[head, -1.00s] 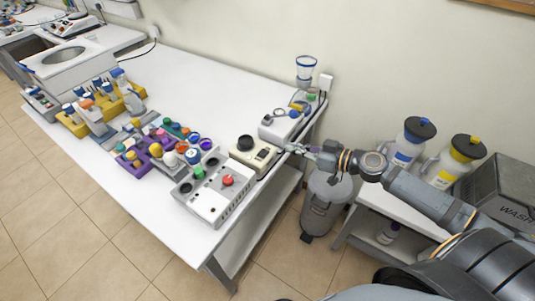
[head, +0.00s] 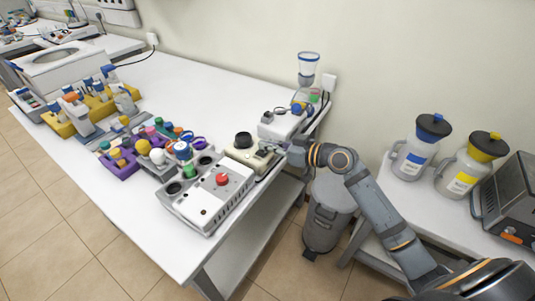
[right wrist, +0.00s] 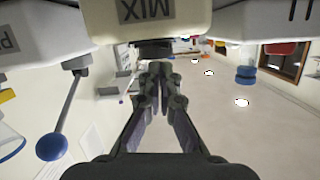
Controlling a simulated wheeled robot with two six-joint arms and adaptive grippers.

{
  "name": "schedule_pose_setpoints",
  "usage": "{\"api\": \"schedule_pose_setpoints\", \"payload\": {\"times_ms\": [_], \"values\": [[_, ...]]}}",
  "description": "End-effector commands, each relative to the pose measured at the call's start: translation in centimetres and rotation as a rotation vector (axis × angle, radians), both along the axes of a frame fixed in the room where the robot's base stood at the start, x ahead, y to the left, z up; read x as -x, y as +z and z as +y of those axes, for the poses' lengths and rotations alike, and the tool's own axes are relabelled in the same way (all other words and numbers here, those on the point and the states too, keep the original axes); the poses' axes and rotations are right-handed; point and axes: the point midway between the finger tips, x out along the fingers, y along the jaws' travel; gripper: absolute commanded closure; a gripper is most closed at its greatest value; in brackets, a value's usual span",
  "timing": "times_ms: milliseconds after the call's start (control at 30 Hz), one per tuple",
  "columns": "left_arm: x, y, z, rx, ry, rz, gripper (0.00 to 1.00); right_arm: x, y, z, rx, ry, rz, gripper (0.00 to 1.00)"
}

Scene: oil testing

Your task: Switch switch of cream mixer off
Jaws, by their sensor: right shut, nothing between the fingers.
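The cream mixer (head: 247,154) sits near the right edge of the white table, with a round black top. In the right wrist view, the picture is inverted and the cream body with its "MIX" label (right wrist: 146,12) fills the top middle. A dark part (right wrist: 154,47) shows just below that body; I cannot tell if it is the switch. My right gripper (right wrist: 161,72) is shut and empty, its fingertips close to the dark part. Contact cannot be told. In the head view, my right gripper (head: 282,148) is at the mixer's right side, its fingertips hard to make out. My left gripper is not in view.
A grey box with a red button (head: 222,179) stands left of the mixer, and a white device (head: 282,124) stands behind it. A blue-ended lever (right wrist: 52,146) is at left in the wrist view. A grey bin (head: 329,213) stands below. Jugs (head: 418,150) stand at right.

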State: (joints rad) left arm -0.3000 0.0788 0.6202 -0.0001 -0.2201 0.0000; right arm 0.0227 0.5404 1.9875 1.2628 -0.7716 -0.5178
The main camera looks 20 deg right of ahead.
Motion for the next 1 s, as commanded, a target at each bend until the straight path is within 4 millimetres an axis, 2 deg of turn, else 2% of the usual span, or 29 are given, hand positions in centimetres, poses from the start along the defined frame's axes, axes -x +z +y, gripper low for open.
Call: {"api": "schedule_pose_setpoints", "payload": {"times_ms": [33,100,500,667,733,1000], "values": [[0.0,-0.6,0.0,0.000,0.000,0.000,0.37,0.0,-0.8,0.0,-0.001,0.000,0.001,1.00],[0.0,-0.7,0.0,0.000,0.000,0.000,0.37,0.1,-1.1,0.1,-0.001,0.000,0.001,1.00],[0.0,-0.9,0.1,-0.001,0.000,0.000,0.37,0.1,-1.3,0.1,0.002,0.001,-0.003,1.00],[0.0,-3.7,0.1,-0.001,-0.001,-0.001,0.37,0.3,-2.9,0.3,0.073,0.002,-0.060,1.00],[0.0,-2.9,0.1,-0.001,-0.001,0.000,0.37,0.3,-2.0,0.3,0.083,0.001,-0.065,1.00],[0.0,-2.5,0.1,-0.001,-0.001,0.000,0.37,0.2,-1.7,0.2,0.082,0.000,-0.059,1.00]]}}
